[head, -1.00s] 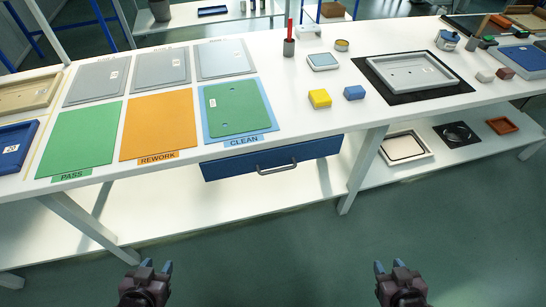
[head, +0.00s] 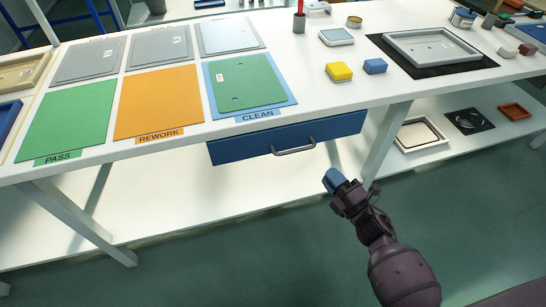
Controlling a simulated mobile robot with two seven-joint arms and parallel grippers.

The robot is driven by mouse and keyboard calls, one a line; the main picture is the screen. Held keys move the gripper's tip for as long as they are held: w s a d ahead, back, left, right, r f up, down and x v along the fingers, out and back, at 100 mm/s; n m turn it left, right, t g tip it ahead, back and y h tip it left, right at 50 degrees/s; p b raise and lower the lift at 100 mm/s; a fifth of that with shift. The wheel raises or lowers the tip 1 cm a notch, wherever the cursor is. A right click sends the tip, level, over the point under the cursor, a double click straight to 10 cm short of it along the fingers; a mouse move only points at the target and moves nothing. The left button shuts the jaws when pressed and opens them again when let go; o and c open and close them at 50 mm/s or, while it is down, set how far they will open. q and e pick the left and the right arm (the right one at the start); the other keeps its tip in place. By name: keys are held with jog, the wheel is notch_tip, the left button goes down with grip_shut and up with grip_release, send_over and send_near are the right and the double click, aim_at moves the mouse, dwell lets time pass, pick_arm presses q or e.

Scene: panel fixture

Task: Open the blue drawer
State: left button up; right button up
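The blue drawer (head: 345,129) hangs under the white table's front edge, below the CLEAN mat, and looks shut. My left gripper is out of view.
The white tabletop (head: 310,100) bears a green mat (head: 66,120), an orange mat (head: 160,100), a green panel on the CLEAN mat (head: 285,95), a yellow block (head: 339,71) and a blue block (head: 375,66). A white table leg (head: 385,143) stands right of the drawer. A lower shelf runs beneath.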

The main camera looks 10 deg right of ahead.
aim_at(295, 151)
jog(key=w+a+n, duration=0.1)
jog(key=w+a, duration=0.1)
jog(key=w, duration=0.1)
jog(key=w+a+y+b, duration=0.1)
jog(key=w+a, duration=0.1)
jog(key=w, duration=0.2)
jog(key=w+a+r+n+y, duration=0.1)
jog(key=w+a, duration=0.2)
jog(key=w, duration=0.1)
jog(key=shift+n, duration=0.3)
grip_shut()
